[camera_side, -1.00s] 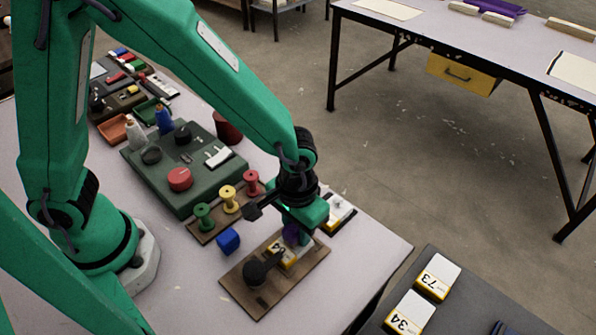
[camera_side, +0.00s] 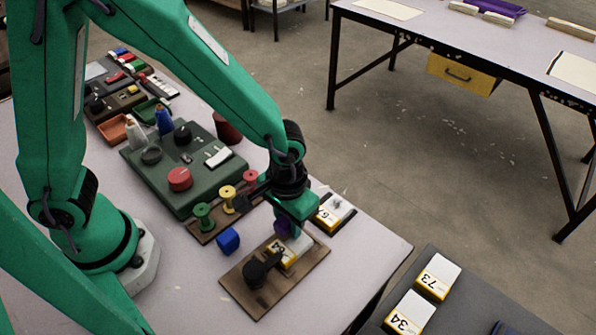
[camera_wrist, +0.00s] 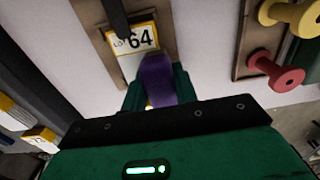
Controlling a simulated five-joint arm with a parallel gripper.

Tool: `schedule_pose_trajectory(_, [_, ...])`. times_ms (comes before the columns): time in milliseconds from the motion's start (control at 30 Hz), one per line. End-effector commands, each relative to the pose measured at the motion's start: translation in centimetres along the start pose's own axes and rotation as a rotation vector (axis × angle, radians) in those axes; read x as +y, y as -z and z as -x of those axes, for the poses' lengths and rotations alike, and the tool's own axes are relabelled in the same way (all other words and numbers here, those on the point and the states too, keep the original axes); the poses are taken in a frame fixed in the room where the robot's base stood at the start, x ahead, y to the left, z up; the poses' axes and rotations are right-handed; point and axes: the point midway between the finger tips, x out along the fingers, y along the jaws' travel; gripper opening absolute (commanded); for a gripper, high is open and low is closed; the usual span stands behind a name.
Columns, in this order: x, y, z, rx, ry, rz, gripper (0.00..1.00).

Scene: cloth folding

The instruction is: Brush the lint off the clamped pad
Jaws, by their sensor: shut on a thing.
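The clamped pad (camera_side: 292,250), white with a yellow-edged number label, lies on a brown wooden board (camera_side: 313,262) under a black clamp (camera_side: 258,272). In the wrist view its label (camera_wrist: 138,38) reads 64, and the clamp arm reaches over its far end. My gripper (camera_side: 287,222) is shut on a purple-handled tool (camera_wrist: 157,80), pointing down at the pad's end away from the clamp. The tool's lower end is hidden, so I cannot tell whether it touches the pad. I cannot make out lint on this pad.
Another numbered pad (camera_side: 335,208) with a grey tuft lies just right of my gripper. More numbered pads (camera_side: 438,275) lie on a dark surface at lower right.

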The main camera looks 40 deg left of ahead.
Motion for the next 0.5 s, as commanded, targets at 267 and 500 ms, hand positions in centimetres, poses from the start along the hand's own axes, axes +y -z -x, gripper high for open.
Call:
schedule_pose_trajectory(267, [-0.1, 0.0, 3.1, 0.001, -0.001, -0.001, 0.07])
schedule_pose_trajectory(500, [-0.1, 0.0, 5.3, 0.003, -0.002, -0.001, 0.07])
